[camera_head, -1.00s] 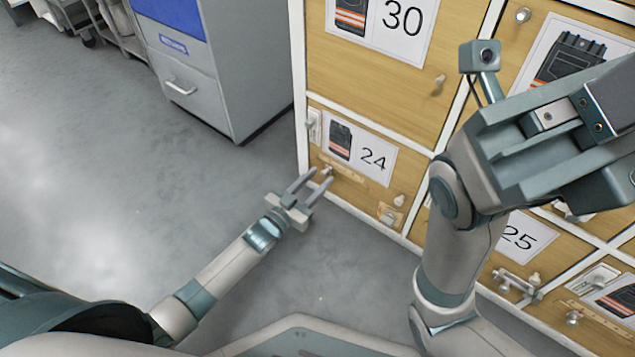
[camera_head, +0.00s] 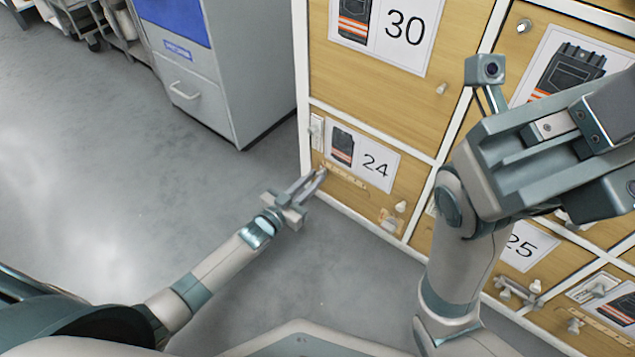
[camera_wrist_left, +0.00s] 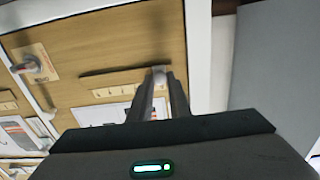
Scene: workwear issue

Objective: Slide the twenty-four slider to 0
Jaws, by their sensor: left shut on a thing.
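The door marked 24 (camera_head: 375,165) is a wooden panel low on the locker front. Its slider has a dark slot with a pale scale strip (camera_head: 350,178) below the label; the strip also shows in the left wrist view (camera_wrist_left: 115,90), its marks too small to read. My left gripper (camera_head: 320,174) is at the slot's left end in the head view, shut on the slider's pale knob (camera_wrist_left: 160,78). The fingers hide most of the knob. My right arm's gripper end (camera_head: 550,125) hangs large in front of the lockers at right; its fingertips cannot be made out.
Door 30 (camera_head: 415,70) is above and door 25 (camera_head: 528,245) to the lower right. A small knob on a plate (camera_head: 391,220) sits at door 24's lower right. A grey cabinet (camera_head: 245,70) stands to the left. The floor between is clear.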

